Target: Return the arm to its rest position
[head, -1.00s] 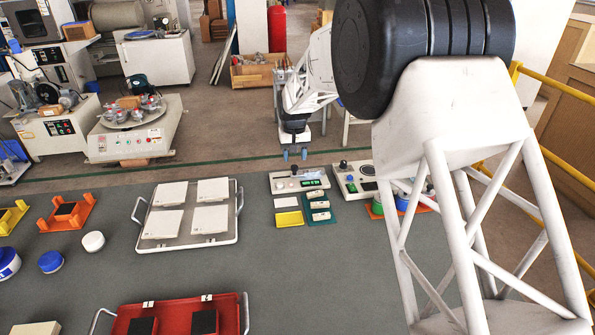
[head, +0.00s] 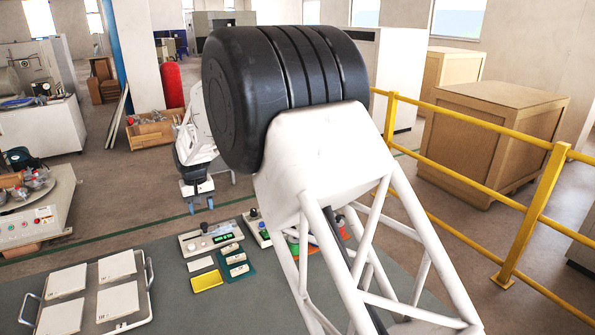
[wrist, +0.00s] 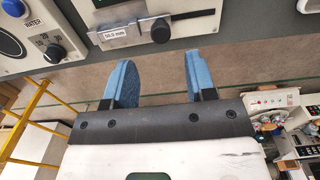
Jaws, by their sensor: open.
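My arm (head: 345,200), white lattice with a black ribbed joint, stretches over the worktable in the head view. My gripper (head: 198,203) hangs beyond the joint, just past the far table edge in the picture. Its two blue fingers are apart with nothing between them, which also shows in the wrist view (wrist: 158,82). No tile is in its grip. Part of the forearm is hidden behind the black joint.
A gauge device (head: 210,238) stands near the far table edge, with a yellow block (head: 207,281) in front. A tray (head: 148,293) of white tiles lies at lower left. A yellow railing (head: 530,220) and wooden crate (head: 490,135) stand at right.

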